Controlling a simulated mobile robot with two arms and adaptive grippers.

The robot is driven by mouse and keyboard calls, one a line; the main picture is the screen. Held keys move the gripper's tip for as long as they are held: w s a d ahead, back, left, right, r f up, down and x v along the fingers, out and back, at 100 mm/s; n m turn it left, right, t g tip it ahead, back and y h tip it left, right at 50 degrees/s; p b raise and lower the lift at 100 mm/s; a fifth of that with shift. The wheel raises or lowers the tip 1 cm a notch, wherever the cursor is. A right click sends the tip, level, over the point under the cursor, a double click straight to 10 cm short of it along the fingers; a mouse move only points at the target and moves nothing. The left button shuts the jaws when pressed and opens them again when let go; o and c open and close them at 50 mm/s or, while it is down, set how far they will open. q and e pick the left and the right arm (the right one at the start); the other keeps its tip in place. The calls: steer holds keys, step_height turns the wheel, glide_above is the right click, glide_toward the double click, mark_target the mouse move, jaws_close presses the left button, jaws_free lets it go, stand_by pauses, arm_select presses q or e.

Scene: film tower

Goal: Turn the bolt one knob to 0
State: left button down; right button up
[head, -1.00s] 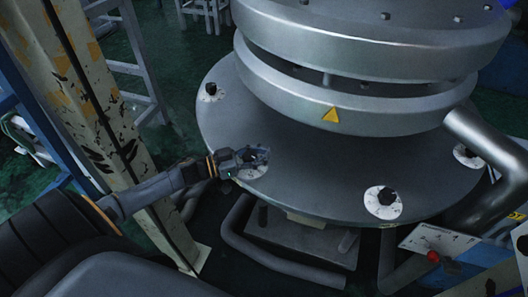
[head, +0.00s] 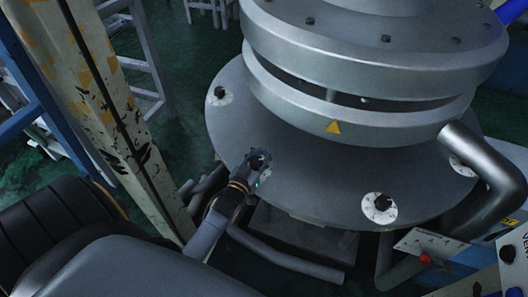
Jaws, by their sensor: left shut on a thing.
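My left gripper (head: 257,161) is at the front-left edge of the round grey flange. It is shut on a black bolt knob (head: 259,158), and its fingers hide most of that knob. A little of the knob's white dial plate (head: 266,175) shows beside the fingers. The marks on this dial and the knob's pointing direction are too hidden and small to read. I cannot tell a label saying which bolt number it is. My right gripper is not in view.
Other black knobs on white dials sit on the flange (head: 310,190): one at back left (head: 219,92), one at front right (head: 382,202). A thick pipe (head: 490,165) is at right. A chipped cream post (head: 110,110) stands left of my left arm. A panel with a red knob (head: 426,258) is at lower right.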

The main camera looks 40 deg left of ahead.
mark_target(254, 168)
arm_select(q)
steer(key=shift+s+a+f+n+y, duration=0.1)
steer(key=shift+n+y, duration=0.3)
steer(key=shift+y, duration=0.15)
steer(key=shift+s+a+f+n+y, duration=0.1)
steer(key=shift+n+y, duration=0.3)
steer(key=shift+y, duration=0.15)
steer(key=shift+g, duration=0.3)
steer(key=c, duration=1.1)
jaws_free()
steer(key=shift+r, duration=0.2)
steer(key=shift+c, duration=0.2)
steer(key=shift+v, duration=3.7)
steer(key=shift+o, duration=0.2)
steer(key=shift+f, duration=0.1)
